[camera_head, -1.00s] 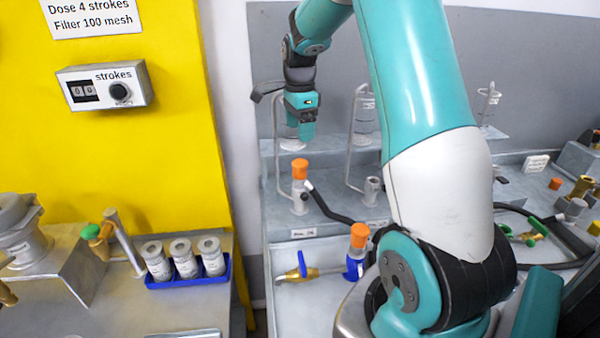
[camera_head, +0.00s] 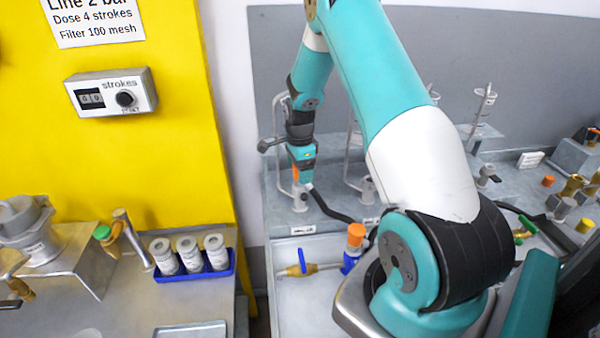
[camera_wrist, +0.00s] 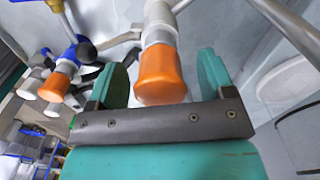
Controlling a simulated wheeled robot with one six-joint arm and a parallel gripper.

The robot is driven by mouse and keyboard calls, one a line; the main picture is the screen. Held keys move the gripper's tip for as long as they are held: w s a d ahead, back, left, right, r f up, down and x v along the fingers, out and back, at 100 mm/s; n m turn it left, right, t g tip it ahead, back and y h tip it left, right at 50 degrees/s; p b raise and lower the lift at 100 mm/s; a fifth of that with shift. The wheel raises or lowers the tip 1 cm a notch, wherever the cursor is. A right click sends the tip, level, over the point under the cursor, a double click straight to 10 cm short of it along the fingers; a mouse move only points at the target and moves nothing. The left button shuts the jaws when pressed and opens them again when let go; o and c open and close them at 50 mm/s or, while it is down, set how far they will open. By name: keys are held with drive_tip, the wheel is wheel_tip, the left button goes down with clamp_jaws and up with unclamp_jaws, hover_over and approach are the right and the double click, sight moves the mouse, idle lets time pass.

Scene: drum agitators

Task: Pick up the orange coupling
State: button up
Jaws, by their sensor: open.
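An orange coupling (camera_wrist: 160,75) with a pale neck stands between my gripper's two teal fingers in the wrist view. In the head view only a sliver of this orange coupling (camera_head: 295,174) shows, on a grey upright fitting (camera_head: 299,200).
A black hose (camera_head: 330,208) leaves the fitting. Wire stands (camera_head: 355,160) rise behind it on the grey bench. A brass valve with a blue handle (camera_head: 302,266) lies in front. A blue rack (camera_head: 205,270) of grey cylinders stands left, under the yellow panel (camera_head: 160,165).

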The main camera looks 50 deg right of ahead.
drive_tip(key=c, duration=1.2)
wheel_tip(320, 180, up, 20)
drive_tip(key=b, duration=0.5)
drive_tip(key=shift+b, duration=0.3)
